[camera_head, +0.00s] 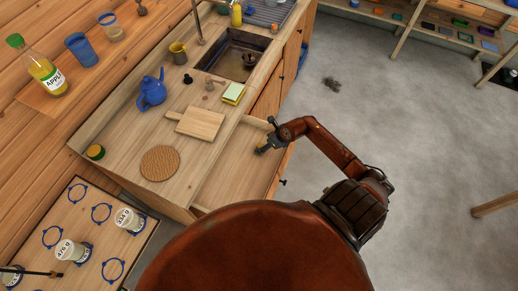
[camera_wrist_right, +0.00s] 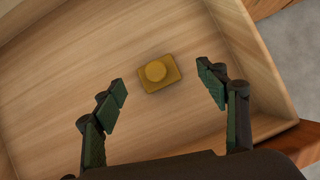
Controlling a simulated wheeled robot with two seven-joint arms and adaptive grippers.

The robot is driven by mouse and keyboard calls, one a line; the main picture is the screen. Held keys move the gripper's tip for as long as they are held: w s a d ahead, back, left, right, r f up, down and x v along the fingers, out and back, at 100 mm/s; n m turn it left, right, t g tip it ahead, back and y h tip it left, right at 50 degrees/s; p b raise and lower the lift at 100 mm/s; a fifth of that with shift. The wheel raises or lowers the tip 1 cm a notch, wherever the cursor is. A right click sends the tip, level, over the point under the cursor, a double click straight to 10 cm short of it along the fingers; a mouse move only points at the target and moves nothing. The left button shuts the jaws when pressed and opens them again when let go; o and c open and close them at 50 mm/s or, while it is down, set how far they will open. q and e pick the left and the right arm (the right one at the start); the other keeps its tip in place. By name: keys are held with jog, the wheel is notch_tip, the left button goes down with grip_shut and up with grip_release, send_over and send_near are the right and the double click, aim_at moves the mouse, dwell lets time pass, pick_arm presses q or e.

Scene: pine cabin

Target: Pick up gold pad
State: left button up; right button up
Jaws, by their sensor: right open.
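The gold pad (camera_wrist_right: 160,73) is a small gold block with a round raised middle. It lies on the wooden floor of an open drawer (camera_wrist_right: 70,60). The head view also shows the drawer (camera_head: 222,183), pulled out from the counter. My right gripper (camera_wrist_right: 165,92) is open and empty, its two green-padded fingers apart, with the pad just beyond and between the fingertips in the wrist view. In the head view the right gripper (camera_head: 266,143) is over the drawer's far end.
The counter holds a cutting board (camera_head: 200,122), a round woven mat (camera_head: 160,163), a blue teapot (camera_head: 152,90), a yellow sponge (camera_head: 233,93) and a sink (camera_head: 236,55). The drawer walls stand around the pad. Open grey floor (camera_head: 400,120) lies to the right.

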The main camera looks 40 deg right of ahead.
aim_at(261, 146)
jog(key=x, duration=0.5)
jog(key=shift+s+a+f, duration=0.15)
jog(key=shift+a+f, duration=0.05)
jog(key=shift+a, duration=0.1)
jog(key=c, duration=1.3)
